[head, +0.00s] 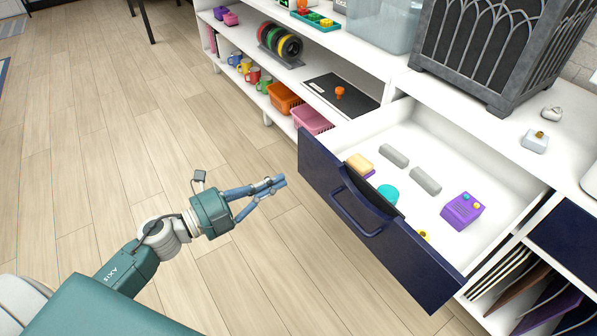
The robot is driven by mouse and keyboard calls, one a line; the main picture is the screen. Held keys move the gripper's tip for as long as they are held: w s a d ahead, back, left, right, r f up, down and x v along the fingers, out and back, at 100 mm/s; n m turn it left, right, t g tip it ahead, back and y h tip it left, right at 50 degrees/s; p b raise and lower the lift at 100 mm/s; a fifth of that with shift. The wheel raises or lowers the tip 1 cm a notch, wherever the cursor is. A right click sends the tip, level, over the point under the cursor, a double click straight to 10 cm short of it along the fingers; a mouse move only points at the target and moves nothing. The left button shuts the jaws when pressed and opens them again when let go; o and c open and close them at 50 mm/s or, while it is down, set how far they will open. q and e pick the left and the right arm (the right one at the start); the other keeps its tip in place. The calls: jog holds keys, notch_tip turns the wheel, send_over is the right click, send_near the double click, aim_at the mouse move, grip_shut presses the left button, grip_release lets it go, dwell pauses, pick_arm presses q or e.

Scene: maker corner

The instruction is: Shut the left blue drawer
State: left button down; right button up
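The left blue drawer (375,225) is pulled well out of the white cabinet. Its dark blue front has a bar handle (357,211) and faces my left arm. Inside lie two grey bars (425,180), a purple block with buttons (462,210), a teal round thing (387,194) and a tan block (358,163). A thin black panel (371,193) leans at the inside of the front and hides part of the contents. My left gripper (277,184) is to the left of the drawer front, apart from it, fingertips together and empty, pointing toward it. My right gripper is out of view.
A second dark blue drawer front (568,238) is flush at the right edge, above slots with upright boards. A dark arched lantern-like case (495,50) stands on the cabinet top. Shelves at the back hold mugs, spools and baskets (285,98). The wooden floor at left is clear.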

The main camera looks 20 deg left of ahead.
aim_at(309, 166)
pick_arm(q)
jog(key=x, duration=0.6)
jog(key=shift+w+d, duration=0.2)
jog(key=shift+w, duration=0.1)
